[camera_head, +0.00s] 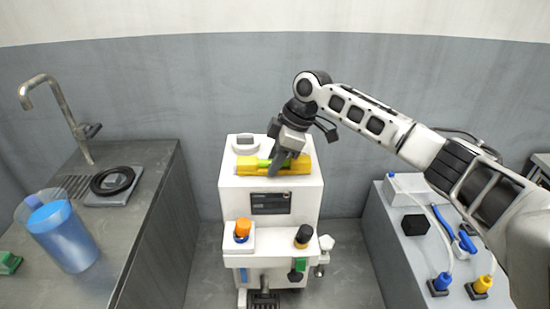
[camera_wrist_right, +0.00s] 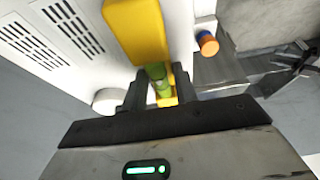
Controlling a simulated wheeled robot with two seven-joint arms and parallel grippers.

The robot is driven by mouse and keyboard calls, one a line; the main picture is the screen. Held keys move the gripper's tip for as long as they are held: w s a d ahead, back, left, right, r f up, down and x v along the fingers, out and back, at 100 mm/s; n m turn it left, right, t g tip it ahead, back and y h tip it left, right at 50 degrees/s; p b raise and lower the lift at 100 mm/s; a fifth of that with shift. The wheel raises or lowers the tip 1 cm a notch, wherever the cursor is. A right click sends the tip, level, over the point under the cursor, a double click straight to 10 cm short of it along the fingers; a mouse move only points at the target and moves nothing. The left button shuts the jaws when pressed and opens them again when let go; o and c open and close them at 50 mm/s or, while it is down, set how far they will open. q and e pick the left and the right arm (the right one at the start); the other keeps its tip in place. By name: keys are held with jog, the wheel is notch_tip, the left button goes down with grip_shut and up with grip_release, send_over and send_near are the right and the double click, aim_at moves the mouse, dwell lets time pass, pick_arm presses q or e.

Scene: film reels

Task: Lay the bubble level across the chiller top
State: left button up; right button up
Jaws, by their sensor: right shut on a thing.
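The yellow bubble level (camera_head: 295,168) with a green vial lies crosswise over the white top of the chiller (camera_head: 270,190), touching it or very close; I cannot tell which. My right gripper (camera_head: 278,160) comes down on the level from above and is shut on it around its middle. In the right wrist view the level (camera_wrist_right: 137,30) runs between the two dark fingers (camera_wrist_right: 152,92), with its green vial (camera_wrist_right: 157,75) between them. The white chiller top also shows there behind the level. My left gripper is not in view.
A round white cap (camera_head: 245,145) stands at the back of the chiller top. Orange (camera_head: 242,229) and black (camera_head: 304,235) knobs sit on its front ledge. A counter with a tap (camera_head: 65,110) and blue jug (camera_head: 62,235) is left; a bench with cables and a black cube (camera_head: 415,225) is right.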

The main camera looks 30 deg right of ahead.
jog(key=shift+f, duration=0.1)
jog(key=o, duration=1.1)
jog(key=shift+c, duration=0.2)
jog(key=v, duration=1.2)
